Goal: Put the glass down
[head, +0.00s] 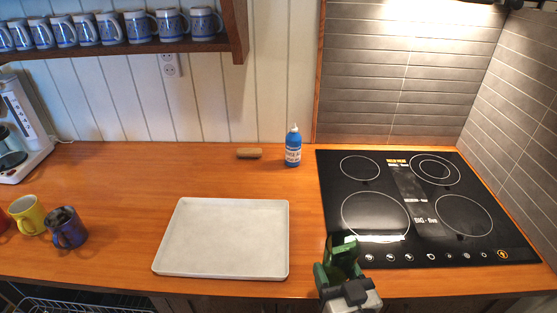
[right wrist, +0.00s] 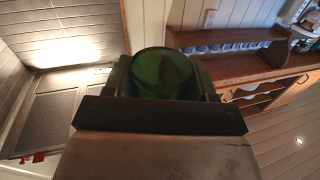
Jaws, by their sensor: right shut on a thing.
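A green glass (head: 343,252) is held in my right gripper (head: 341,273) at the front of the counter, between the tray and the cooktop in the head view. In the right wrist view the glass (right wrist: 165,74) sits between the two dark fingers, with its round end showing. The gripper is shut on it. Part of the glass is hidden by the gripper, and I cannot tell how high it is above the counter. My left gripper is not in view.
An empty white tray (head: 222,240) lies left of the gripper. A black cooktop (head: 390,215) is at the right. A blue bottle (head: 293,147) and a brown object (head: 249,153) stand behind. Yellow (head: 27,215) and blue (head: 67,229) mugs are at the left. Wooden counter (head: 120,185) is clear between.

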